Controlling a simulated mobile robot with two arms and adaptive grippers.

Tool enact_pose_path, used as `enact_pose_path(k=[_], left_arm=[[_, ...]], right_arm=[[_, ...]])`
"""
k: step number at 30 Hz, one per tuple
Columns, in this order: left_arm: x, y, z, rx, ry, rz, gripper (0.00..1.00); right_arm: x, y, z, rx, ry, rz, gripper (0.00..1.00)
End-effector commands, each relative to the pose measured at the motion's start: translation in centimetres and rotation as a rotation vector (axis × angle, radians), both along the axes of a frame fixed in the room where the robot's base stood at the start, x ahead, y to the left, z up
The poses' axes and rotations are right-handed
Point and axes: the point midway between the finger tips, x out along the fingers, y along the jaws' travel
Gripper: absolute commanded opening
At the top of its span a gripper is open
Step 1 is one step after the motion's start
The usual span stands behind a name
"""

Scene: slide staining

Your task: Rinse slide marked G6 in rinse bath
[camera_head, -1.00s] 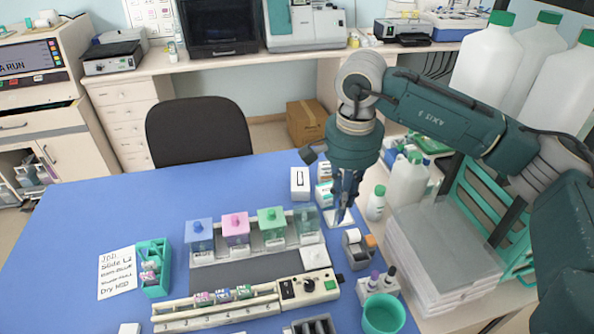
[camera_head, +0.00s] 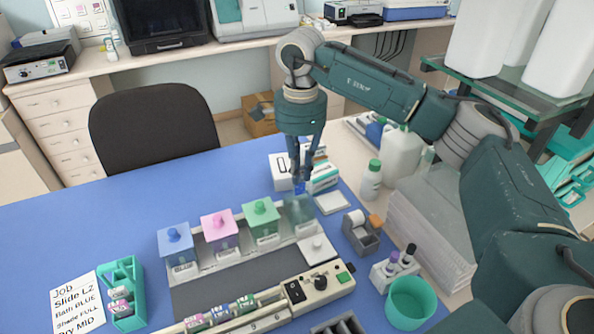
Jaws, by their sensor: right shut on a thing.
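My right gripper (camera_head: 299,182) points down just above the clear bath (camera_head: 300,212) at the right end of the bath row. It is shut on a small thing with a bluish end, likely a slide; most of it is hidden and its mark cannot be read. Whether its lower edge is inside the bath I cannot tell. The clear bath shows no coloured lid, and a white knobbed lid (camera_head: 316,249) lies in front of it. Several slides with coloured ends (camera_head: 221,312) lie on the cream device. My left gripper is not in view.
A white pad (camera_head: 332,202), tape dispenser (camera_head: 362,233), bottle (camera_head: 371,181) and teal cup (camera_head: 409,301) stand to the right.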

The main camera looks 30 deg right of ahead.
Motion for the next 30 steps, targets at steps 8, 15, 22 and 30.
enact_pose_path(k=[8, 15, 22, 30], left_arm=[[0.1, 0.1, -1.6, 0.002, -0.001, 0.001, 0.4], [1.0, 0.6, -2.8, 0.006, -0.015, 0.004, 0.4], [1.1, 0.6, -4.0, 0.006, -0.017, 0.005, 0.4], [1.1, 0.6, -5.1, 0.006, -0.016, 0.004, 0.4]], right_arm=[[-0.1, 0.0, -2.3, -0.001, 0.001, 0.001, 0.0], [0.0, 0.0, -4.2, 0.0, 0.0, 0.001, 0.0], [-0.1, 0.0, -6.0, 0.0, 0.001, 0.002, 0.0], [0.0, 0.0, -7.8, 0.0, 0.001, 0.002, 0.0]])
